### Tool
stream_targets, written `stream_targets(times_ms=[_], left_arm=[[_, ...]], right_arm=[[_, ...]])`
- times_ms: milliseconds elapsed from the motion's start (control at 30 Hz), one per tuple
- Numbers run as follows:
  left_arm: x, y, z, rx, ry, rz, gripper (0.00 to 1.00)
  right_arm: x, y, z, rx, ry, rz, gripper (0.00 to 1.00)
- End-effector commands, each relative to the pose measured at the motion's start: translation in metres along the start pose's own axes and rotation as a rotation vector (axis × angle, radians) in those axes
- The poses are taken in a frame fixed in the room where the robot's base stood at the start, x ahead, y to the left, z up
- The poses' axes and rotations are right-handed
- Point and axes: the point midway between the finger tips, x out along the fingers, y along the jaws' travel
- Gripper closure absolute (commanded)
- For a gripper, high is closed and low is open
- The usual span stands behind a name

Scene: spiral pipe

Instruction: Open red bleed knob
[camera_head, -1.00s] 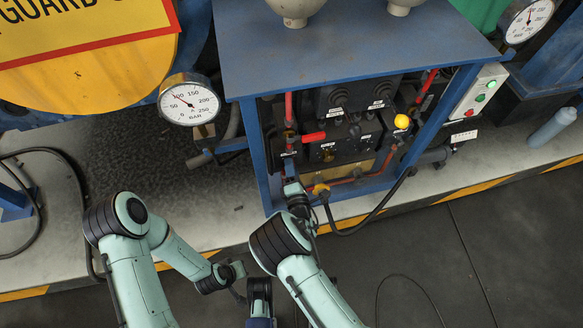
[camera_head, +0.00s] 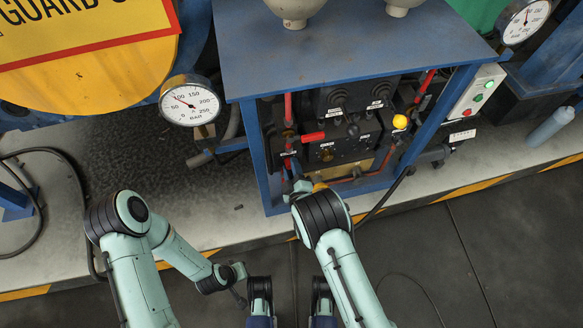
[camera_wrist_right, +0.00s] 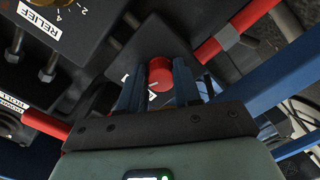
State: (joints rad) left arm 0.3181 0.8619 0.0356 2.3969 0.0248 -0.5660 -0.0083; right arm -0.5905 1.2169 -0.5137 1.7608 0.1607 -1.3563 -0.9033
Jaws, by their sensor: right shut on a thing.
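The red bleed knob (camera_wrist_right: 160,72) is a small round red knob with a white mark on its face, on a dark block in the right wrist view. My right gripper (camera_wrist_right: 158,80) has one finger on each side of it and is shut on it. In the head view my right gripper (camera_head: 289,168) reaches the left part of the panel inside the blue frame, and I cannot make out the knob there. My left gripper (camera_head: 239,282) hangs low over the floor, away from the panel; its jaw state is unclear.
A red lever (camera_head: 313,137) and a yellow knob (camera_head: 400,121) stick out of the panel. The blue frame's left post (camera_head: 262,160) stands close to my right gripper. A red pipe (camera_wrist_right: 250,15) runs beside the knob. A pressure gauge (camera_head: 190,100) hangs left of the frame.

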Motion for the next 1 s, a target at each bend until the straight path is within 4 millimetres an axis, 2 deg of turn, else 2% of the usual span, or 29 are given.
stream_targets(times_ms=[400, 700, 1000], left_arm=[[0.0053, -0.0021, -0.0074, -0.002, 0.021, -0.002, 1.0], [0.0068, -0.0026, -0.01, -0.003, 0.029, -0.002, 1.0], [0.0069, -0.0026, -0.0105, -0.003, 0.031, -0.002, 1.0]], right_arm=[[-0.0006, -0.0016, -0.0002, 0.287, 0.014, -0.022, 0.97], [-0.0006, -0.0016, -0.001, 0.368, 0.018, -0.028, 0.97], [-0.0006, -0.0016, -0.001, 0.378, 0.018, -0.028, 0.97]])
